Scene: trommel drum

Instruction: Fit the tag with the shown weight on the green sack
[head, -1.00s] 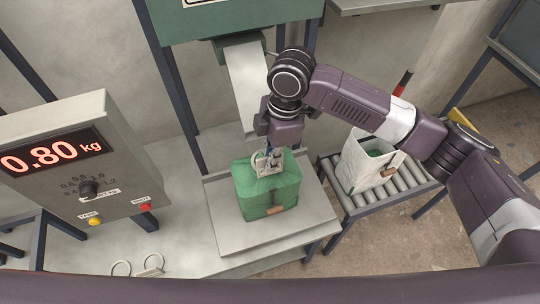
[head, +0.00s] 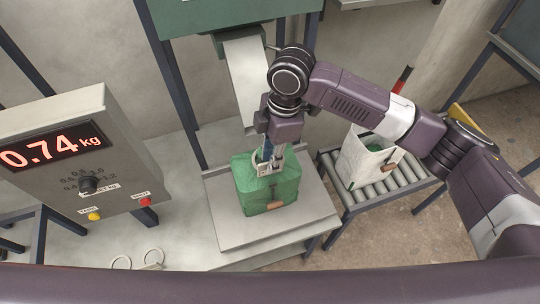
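The green sack (head: 285,186) stands upright on the metal weighing plate (head: 232,232), with a small brown patch on its front. The display (head: 52,148) on the grey box at left reads 0.74 kg in red. My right gripper (head: 268,170) points down at the top of the green sack, by a pale ring-shaped part there; the sack's top and the arm hide whether its fingers hold anything. Two ring-shaped pieces, perhaps tags, lie at the bottom edge: one ring (head: 121,262) and another (head: 154,257), partly cut off by my own body. My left gripper is not in view.
A white sack (head: 362,160) with green contents stands on the roller conveyor (head: 395,182) at right. The grey control box has a dial (head: 88,185), a yellow button (head: 94,216) and a red button (head: 145,201). A metal chute (head: 245,75) hangs behind the sack.

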